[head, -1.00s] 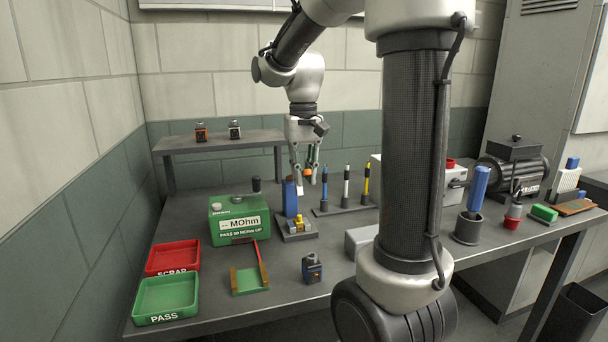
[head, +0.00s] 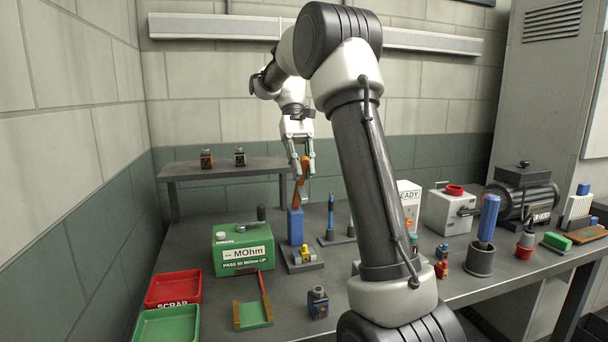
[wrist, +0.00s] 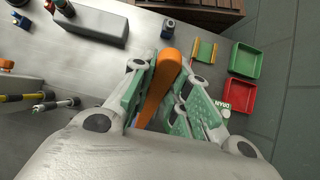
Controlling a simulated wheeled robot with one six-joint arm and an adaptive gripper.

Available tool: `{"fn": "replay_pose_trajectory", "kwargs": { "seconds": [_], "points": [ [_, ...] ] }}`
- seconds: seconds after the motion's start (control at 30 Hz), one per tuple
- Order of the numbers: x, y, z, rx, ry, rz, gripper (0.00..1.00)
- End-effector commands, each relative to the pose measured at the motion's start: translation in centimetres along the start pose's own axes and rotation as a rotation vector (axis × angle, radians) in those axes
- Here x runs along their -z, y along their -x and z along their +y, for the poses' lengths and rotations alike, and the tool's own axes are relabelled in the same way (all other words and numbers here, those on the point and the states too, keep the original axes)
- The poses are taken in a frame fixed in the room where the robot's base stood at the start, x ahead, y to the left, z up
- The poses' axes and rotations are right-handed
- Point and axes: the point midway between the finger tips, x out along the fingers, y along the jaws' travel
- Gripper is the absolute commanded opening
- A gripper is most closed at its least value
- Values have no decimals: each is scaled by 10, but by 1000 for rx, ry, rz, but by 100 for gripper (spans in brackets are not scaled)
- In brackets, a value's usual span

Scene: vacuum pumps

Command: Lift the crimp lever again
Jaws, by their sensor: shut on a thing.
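The crimp lever (head: 301,182) is orange and stands steeply above the blue post (head: 295,227) of a small press on the bench. My gripper (head: 302,165) is shut on the lever's upper part. In the wrist view the orange lever (wrist: 160,88) runs between the green-padded fingers, its rounded end showing past them. The press has a dark base (head: 303,265) with a small yellow and grey fixture in front of the post. The lever's joint with the post is too small to make out clearly.
A green MOhm meter (head: 243,250) stands left of the press. The red scrap tray (head: 173,288) and green pass tray (head: 166,325) are at the front left. A blue pen-like tool (head: 330,222) stands close right.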

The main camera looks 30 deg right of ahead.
Motion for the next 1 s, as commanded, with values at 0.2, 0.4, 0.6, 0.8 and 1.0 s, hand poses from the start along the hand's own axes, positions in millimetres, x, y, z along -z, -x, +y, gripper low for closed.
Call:
{"fn": "replay_pose_trajectory", "kwargs": {
  "seconds": [0.2, 0.4, 0.6, 0.8, 1.0],
  "points": [
    [2, 4, 0, 0, 0, -24, 0],
    [2, 4, 0, 0, 0, -25, 0],
    [2, 4, 0, 0, 0, -24, 32],
    [2, 4, 0, 0, 0, -24, 39],
    [1, 2, 0, 0, 0, -17, 39]
  ]
}}
